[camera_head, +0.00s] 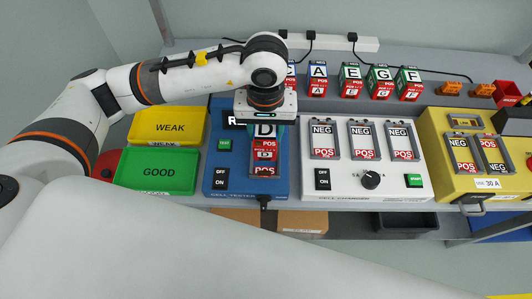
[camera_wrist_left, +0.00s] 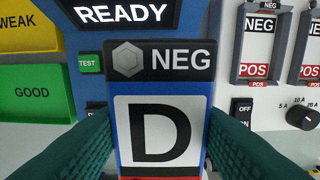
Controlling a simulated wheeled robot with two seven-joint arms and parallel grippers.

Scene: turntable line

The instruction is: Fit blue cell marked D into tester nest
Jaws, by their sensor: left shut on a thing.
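My left gripper (camera_head: 265,124) is shut on the blue cell marked D (camera_head: 265,144). In the left wrist view, the teal fingers of the left gripper (camera_wrist_left: 160,150) stand on both sides of the cell (camera_wrist_left: 156,132), whose NEG end is at the top. The cell's red POS part faces my head camera. The cell is at the tester nest (camera_head: 266,170) on the blue cell tester (camera_head: 222,181); a POS label shows at the nest's near end. The gripper and cell hide most of the nest, so I cannot tell if the cell is seated.
The tester display (camera_wrist_left: 124,13) reads READY. Yellow WEAK (camera_head: 167,126) and green GOOD (camera_head: 157,171) bins stand left. A white charger (camera_head: 345,178) with empty nests stands right, then a yellow unit (camera_head: 440,185). Several cells (camera_head: 380,82) stand in the back row.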

